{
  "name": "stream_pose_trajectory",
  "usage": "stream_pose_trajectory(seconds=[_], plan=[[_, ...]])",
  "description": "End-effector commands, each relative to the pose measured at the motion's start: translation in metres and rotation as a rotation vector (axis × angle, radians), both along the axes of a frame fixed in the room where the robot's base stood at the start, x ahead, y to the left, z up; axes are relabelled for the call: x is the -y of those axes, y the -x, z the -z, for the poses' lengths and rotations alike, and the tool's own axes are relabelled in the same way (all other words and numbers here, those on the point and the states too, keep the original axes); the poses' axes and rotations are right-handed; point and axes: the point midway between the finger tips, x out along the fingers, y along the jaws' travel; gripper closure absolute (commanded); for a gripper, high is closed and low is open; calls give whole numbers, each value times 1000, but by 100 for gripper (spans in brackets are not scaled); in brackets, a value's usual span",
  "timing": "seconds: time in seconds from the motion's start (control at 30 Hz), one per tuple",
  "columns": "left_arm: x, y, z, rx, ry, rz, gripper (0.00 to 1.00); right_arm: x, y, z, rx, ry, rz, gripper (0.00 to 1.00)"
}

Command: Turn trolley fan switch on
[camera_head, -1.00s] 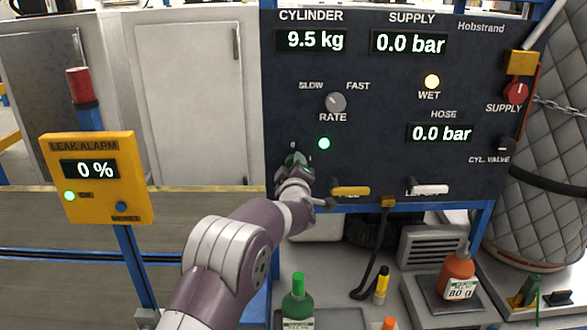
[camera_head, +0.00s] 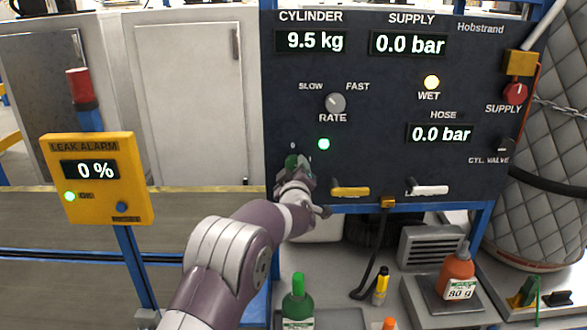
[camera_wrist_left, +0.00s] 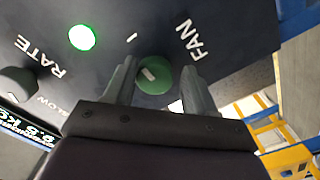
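The fan switch is a round green knob (camera_wrist_left: 154,76) with a white mark on its face, next to the word FAN in the left wrist view. In the head view the knob (camera_head: 291,161) shows at the lower left of the dark control panel (camera_head: 385,165), partly hidden by my gripper. My left gripper (camera_wrist_left: 158,68) is open, with one finger on each side of the knob. A small gap shows by the right finger; I cannot tell whether the left finger touches. In the head view my left gripper (camera_head: 297,170) is at the panel. My right gripper is not in view.
A green light (camera_head: 324,144) is lit above the knob, and the grey rate knob (camera_head: 336,103) is higher up. A yellow handle (camera_head: 350,191) and a white handle (camera_head: 428,189) stick out to the right. Bottles (camera_head: 298,303) stand below the panel.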

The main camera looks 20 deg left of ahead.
Motion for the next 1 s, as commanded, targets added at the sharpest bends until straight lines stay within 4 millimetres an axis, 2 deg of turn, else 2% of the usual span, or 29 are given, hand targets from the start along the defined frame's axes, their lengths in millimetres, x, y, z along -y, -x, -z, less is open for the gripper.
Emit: stream_pose_trajectory(seconds=[0.3,0.4,0.47,0.8,1.0], plan=[[-1,0,-4,10,0,-2,31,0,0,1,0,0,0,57],[2,7,-3,11,1,-1,31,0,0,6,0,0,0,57],[5,16,-2,10,1,-1,31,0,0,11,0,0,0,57],[29,99,-1,10,0,1,31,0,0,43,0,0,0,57],[35,121,-3,8,0,-1,31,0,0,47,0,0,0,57]])
